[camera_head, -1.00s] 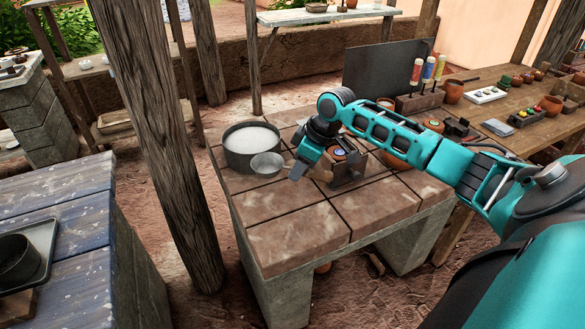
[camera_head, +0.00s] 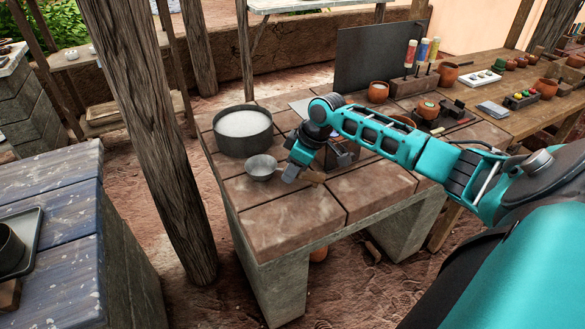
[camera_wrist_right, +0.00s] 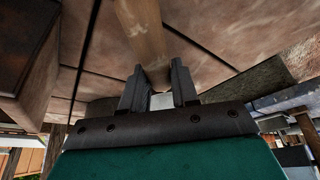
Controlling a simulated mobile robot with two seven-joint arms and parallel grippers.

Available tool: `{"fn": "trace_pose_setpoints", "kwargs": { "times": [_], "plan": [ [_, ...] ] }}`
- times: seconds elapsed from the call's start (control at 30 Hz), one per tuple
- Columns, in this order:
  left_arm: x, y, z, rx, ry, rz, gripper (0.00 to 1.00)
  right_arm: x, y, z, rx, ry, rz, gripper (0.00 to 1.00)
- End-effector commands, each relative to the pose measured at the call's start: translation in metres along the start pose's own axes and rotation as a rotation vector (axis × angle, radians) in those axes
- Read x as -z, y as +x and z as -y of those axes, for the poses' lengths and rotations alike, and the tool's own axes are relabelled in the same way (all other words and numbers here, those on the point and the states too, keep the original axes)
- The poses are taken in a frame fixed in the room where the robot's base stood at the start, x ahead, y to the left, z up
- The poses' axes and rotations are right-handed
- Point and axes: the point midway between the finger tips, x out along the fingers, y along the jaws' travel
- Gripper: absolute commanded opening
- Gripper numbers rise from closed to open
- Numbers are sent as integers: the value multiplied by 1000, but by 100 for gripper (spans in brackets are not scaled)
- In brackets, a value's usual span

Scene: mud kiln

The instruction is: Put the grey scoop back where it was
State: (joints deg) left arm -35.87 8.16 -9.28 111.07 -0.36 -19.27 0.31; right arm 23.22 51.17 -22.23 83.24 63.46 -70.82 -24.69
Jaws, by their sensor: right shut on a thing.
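The grey scoop (camera_head: 262,168) has a round metal bowl and a wooden handle (camera_head: 313,177). It is at the tiled table (camera_head: 290,217), just in front of a dark pot of white material (camera_head: 243,133). I cannot tell if it touches the tabletop. My right gripper (camera_head: 292,173) is shut on the scoop between bowl and handle. In the right wrist view the wooden handle (camera_wrist_right: 143,30) extends away from the jaws (camera_wrist_right: 160,92); the bowl is mostly hidden there. My left gripper is not in view.
A dark box (camera_head: 340,155) stands just behind my right gripper, partly hidden by my arm. A wooden post (camera_head: 150,140) rises left of the table. Clay pots, bottles and a black panel (camera_head: 380,55) are at the back right. The table's front tiles are clear.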

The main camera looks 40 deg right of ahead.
Motion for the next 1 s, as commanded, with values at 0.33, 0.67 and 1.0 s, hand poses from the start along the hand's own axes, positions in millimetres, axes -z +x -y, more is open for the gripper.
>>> {"fn": "trace_pose_setpoints", "kwargs": {
  "times": [0.33,0.67,1.0],
  "plan": [
    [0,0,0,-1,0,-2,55,-1,3,0,0,0,0,0],
    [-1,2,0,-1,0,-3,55,-4,9,0,0,-1,0,0],
    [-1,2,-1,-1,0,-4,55,-4,10,0,0,0,0,54]
  ]
}}
